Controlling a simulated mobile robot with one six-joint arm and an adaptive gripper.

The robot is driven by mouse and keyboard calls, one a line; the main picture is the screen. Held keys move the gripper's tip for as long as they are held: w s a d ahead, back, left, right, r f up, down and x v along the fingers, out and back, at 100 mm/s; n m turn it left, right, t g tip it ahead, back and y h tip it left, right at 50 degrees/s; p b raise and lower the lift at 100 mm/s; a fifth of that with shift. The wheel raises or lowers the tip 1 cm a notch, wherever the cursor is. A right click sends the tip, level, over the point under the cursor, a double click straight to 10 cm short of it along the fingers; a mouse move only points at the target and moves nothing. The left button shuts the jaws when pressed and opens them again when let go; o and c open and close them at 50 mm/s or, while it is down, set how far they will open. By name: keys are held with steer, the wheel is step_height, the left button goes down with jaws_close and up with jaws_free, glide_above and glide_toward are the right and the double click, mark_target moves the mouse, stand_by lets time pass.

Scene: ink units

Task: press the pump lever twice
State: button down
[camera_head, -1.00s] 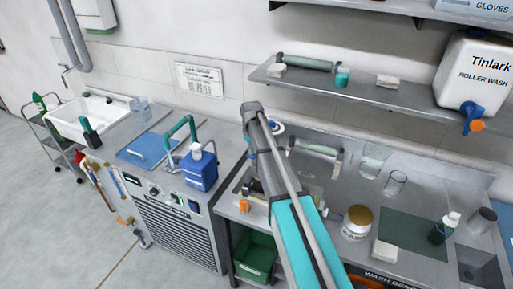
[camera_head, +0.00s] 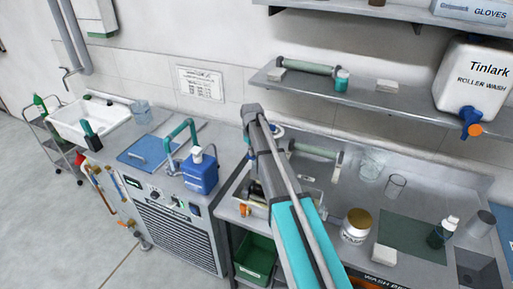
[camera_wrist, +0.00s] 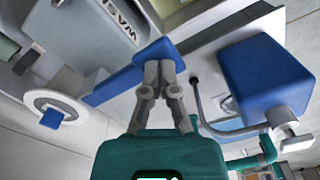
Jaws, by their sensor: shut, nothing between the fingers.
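In the wrist view, a blue lever (camera_wrist: 110,87) runs from a white round disc with a blue hub (camera_wrist: 52,118) to a blue block-shaped end pad (camera_wrist: 160,50). I take this to be the pump lever. My gripper (camera_wrist: 159,68) is shut and empty, its fingertips together at the pad. Whether they touch or stand just off it I cannot tell. In the head view, the white disc (camera_head: 277,129) shows beside my arm. My own arm hides my gripper and most of the lever there.
A blue container with a white cap (camera_head: 200,174) stands left of my arm and looms close in the wrist view (camera_wrist: 265,80). A jar (camera_head: 355,226) and glasses stand on the right bench. A shelf (camera_head: 350,97) hangs above.

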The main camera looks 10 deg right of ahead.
steer(key=shift+r+p, duration=1.35)
steer(key=shift+r, duration=0.15)
steer(key=shift+f+b, duration=0.45)
steer(key=shift+b, duration=0.05)
steer(key=shift+f+b, duration=2.1)
steer(key=shift+r, duration=0.25)
steer(key=shift+r+p, duration=2.3)
steer(key=shift+p, duration=0.3)
